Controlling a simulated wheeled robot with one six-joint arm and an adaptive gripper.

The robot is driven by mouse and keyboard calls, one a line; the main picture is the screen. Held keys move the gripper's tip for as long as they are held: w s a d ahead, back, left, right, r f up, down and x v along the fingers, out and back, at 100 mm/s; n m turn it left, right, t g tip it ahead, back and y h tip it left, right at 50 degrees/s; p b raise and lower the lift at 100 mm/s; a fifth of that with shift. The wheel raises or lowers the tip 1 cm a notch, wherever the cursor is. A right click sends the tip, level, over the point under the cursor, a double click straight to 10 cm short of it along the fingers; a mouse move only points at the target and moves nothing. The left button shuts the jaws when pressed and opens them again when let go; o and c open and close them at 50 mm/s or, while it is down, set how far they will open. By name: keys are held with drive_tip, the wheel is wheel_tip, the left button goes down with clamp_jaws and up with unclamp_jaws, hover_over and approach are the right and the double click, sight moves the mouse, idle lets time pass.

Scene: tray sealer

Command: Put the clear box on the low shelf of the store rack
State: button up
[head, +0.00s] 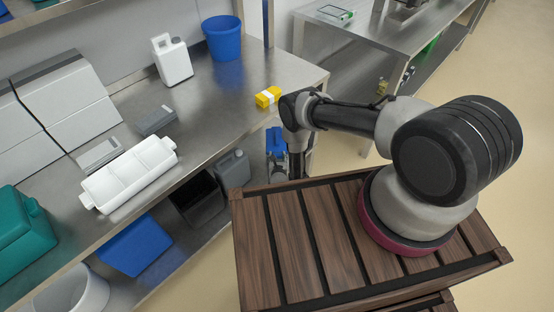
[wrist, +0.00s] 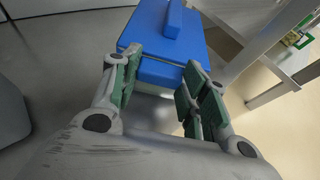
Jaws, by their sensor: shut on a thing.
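In the head view my gripper (head: 296,165) hangs down at the bench's right end, beside the blue case (head: 275,140). The clear box is not distinguishable there. I cannot tell for sure which part is the store rack; a lower shelf runs under the bench (head: 215,110).
On the bench stand a white jug (head: 172,60), a blue bucket (head: 223,38), a yellow block (head: 267,97) and a white tray (head: 128,174). Below are a grey canister (head: 232,170), a black crate (head: 196,197) and a blue bin (head: 135,245). Open floor lies at right.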

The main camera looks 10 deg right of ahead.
drive_tip(key=shift+f, duration=0.15)
drive_tip(key=o, duration=1.3)
drive_tip(key=v, duration=1.2)
